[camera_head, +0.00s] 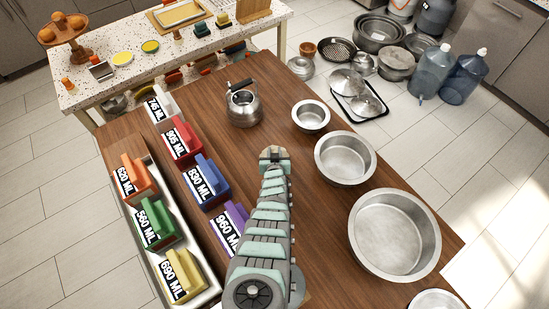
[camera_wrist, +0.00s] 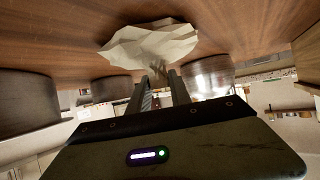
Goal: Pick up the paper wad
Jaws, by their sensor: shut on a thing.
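The paper wad (camera_wrist: 150,42) is a crumpled, cream-white sheet in the wrist view, seen close up against the brown wood of the table (camera_head: 318,215). My gripper (camera_wrist: 163,73) has its two dark fingers shut on the near edge of the wad. In the head view my gripper (camera_head: 274,155) is over the middle of the table, and my arm hides most of what lies beneath it. The wad cannot be made out clearly there. I cannot tell whether the wad touches the table or is just above it.
A kettle (camera_head: 244,107) stands beyond my gripper. Metal bowls line the right side, the nearest to my gripper being a medium one (camera_head: 345,158). Coloured blocks with volume labels stand on the left, some in a white tray (camera_head: 153,262). Bare wood lies between.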

